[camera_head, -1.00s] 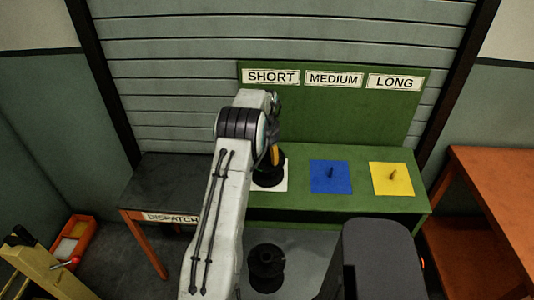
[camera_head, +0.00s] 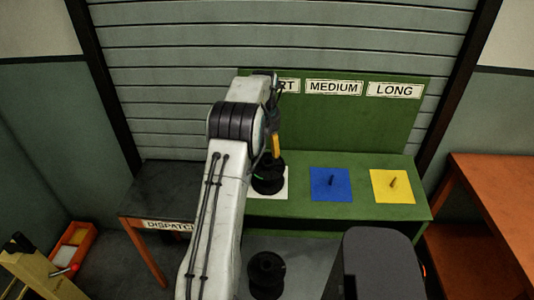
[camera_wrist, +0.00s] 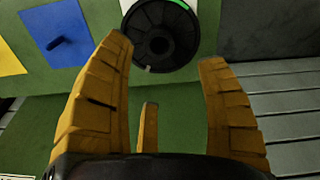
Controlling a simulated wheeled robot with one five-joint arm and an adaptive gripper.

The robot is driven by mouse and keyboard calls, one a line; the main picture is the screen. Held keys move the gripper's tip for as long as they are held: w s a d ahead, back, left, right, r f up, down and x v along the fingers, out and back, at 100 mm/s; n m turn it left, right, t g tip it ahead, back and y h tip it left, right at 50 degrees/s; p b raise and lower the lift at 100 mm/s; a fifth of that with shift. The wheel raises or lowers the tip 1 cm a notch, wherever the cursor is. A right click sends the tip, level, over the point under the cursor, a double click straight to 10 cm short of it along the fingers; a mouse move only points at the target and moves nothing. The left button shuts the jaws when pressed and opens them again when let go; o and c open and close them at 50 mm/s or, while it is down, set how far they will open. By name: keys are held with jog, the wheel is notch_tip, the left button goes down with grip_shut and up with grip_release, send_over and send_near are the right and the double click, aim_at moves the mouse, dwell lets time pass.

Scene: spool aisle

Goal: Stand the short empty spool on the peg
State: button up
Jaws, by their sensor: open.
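A black spool (camera_head: 268,178) stands on the white square (camera_head: 284,190) under the SHORT sign, on the green bench. Its flange (camera_wrist: 160,35) shows in the wrist view, with a bright green mark on its rim. The peg of the white square is hidden by the spool. My gripper (camera_head: 276,145) is above the spool, partly hidden behind my arm. In the wrist view my gripper (camera_wrist: 163,52) has its yellow fingers spread wide and empty, with the spool beyond the fingertips.
A blue square (camera_head: 330,184) and a yellow square (camera_head: 392,187), each with a peg, lie to the right. Another black spool (camera_head: 266,273) is lower down, in front of the bench. A dark dispatch table (camera_head: 165,187) is at left, an orange table (camera_head: 490,175) at right.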

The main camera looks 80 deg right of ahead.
jog(key=shift+a+r, duration=0.15)
jog(key=shift+r, duration=0.65)
jog(key=shift+a+r, duration=0.15)
jog(key=shift+r, duration=0.65)
